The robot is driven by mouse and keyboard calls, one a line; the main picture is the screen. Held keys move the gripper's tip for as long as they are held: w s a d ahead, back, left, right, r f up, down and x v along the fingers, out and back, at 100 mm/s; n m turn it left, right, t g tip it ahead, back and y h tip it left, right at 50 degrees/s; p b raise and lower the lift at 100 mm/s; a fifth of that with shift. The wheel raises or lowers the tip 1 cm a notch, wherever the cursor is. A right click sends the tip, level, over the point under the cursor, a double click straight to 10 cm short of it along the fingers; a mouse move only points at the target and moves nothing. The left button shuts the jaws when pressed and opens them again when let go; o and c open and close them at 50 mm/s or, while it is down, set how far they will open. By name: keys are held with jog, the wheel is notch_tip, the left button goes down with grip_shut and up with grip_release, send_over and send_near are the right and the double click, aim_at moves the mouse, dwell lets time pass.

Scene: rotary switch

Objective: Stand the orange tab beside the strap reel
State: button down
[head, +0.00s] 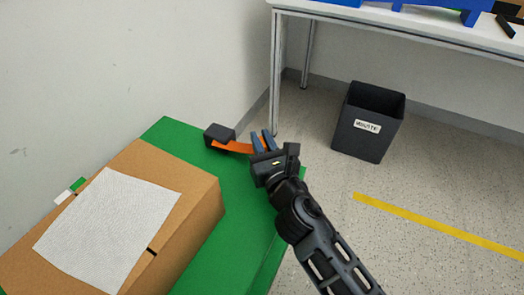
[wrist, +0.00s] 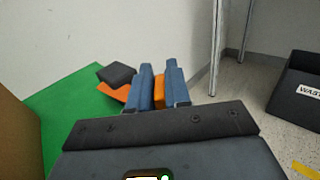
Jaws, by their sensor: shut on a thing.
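My gripper (head: 264,143) is over the far right part of the green surface. Its blue fingers (wrist: 160,88) are shut on an orange strip, the orange tab (head: 236,147). The tab runs left from the fingers to a small dark block (head: 219,133), which looks like the strap reel. In the wrist view the tab shows between the fingers and again to their left (wrist: 117,93), next to the dark block (wrist: 117,74). I cannot tell whether the block rests on the green surface.
A cardboard box (head: 205,215) with a white sheet (head: 105,228) on top stands on the green surface (head: 160,132) to the left. A wall is behind. A white table (head: 420,30) and a dark waste bin (head: 367,125) stand at the right. A yellow line (head: 440,227) marks the floor.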

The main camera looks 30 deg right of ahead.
jog(key=shift+f+b, duration=0.35)
jog(key=shift+f, duration=0.6)
jog(key=shift+f, duration=0.15)
jog(key=c, duration=1.1)
grip_release()
jog(key=shift+r, duration=0.2)
jog(key=s, duration=0.4)
jog(key=s+a, duration=0.1)
jog(key=s, duration=0.3)
jog(key=s+a+b, duration=0.1)
jog(key=s, duration=0.3)
